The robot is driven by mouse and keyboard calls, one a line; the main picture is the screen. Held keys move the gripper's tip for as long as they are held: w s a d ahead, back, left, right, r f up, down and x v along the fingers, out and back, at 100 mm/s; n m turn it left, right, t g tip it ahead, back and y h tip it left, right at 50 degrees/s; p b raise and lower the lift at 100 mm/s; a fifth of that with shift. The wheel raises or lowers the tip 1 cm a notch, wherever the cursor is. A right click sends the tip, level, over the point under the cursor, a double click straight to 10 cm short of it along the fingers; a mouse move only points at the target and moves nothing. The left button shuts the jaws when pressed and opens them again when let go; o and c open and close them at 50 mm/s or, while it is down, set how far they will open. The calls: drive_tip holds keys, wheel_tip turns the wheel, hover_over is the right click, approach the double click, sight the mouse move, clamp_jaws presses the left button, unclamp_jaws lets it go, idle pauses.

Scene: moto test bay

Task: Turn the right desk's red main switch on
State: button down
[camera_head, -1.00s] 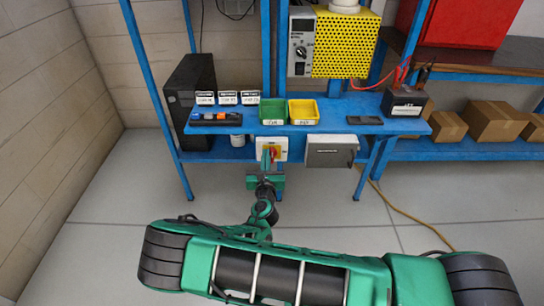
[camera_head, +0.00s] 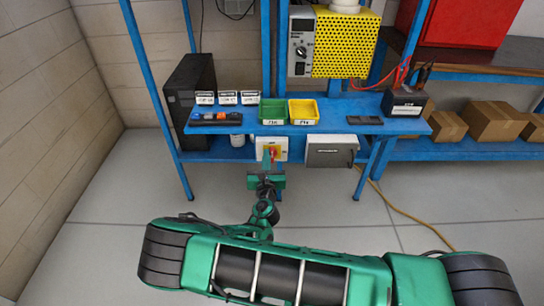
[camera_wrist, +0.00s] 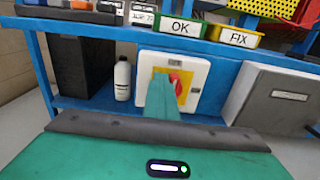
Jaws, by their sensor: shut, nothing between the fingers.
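The red main switch (camera_wrist: 176,84) sits on a yellow plate in a white box (camera_wrist: 198,72) on the front of the blue desk (camera_head: 330,114). In the head view the switch box (camera_head: 283,146) hangs just under the desktop. My gripper (camera_head: 268,160) is shut and empty, with its tip in front of the switch. In the wrist view my gripper (camera_wrist: 163,96) covers the left part of the red knob. I cannot tell whether it touches the knob, and the knob's exact angle is partly hidden.
A grey box (camera_head: 331,151) is mounted right of the switch. Green (camera_head: 272,111) and yellow (camera_head: 303,111) bins, a black meter (camera_head: 365,120) and a battery (camera_head: 404,104) stand on the desktop. A white bottle (camera_wrist: 123,79) stands on the lower shelf. A cable crosses the floor at right.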

drive_tip(key=shift+w+d+r+h, duration=0.15)
drive_tip(key=shift+w+d+r, duration=0.25)
drive_tip(key=shift+d, duration=0.2)
drive_tip(key=shift+w+d+r+h, duration=0.15)
drive_tip(key=shift+w+d+r, duration=0.1)
drive_tip(key=shift+d+r, duration=0.3)
drive_tip(key=shift+s+d+f, duration=0.1)
drive_tip(key=shift+d+f, duration=0.1)
drive_tip(key=shift+d, duration=0.35)
drive_tip(key=shift+s+d+f, duration=0.1)
drive_tip(key=shift+d+f, duration=0.1)
drive_tip(key=shift+d, duration=0.3)
idle(0.7)
drive_tip(key=shift+d+f, duration=0.4)
drive_tip(key=shift+d, duration=0.2)
idle(1.2)
drive_tip(key=shift+d+f, duration=0.3)
drive_tip(key=shift+f, duration=0.4)
idle(1.2)
drive_tip(key=shift+a+r, duration=0.15)
drive_tip(key=shift+r, duration=0.3)
drive_tip(key=shift+s+f, duration=0.35)
drive_tip(key=shift+s, duration=0.35)
drive_tip(key=shift+s+f, duration=0.2)
drive_tip(key=shift+f, duration=0.05)
approach(282, 148)
drive_tip(key=shift+s+a+f, duration=0.5)
drive_tip(key=shift+s, duration=0.15)
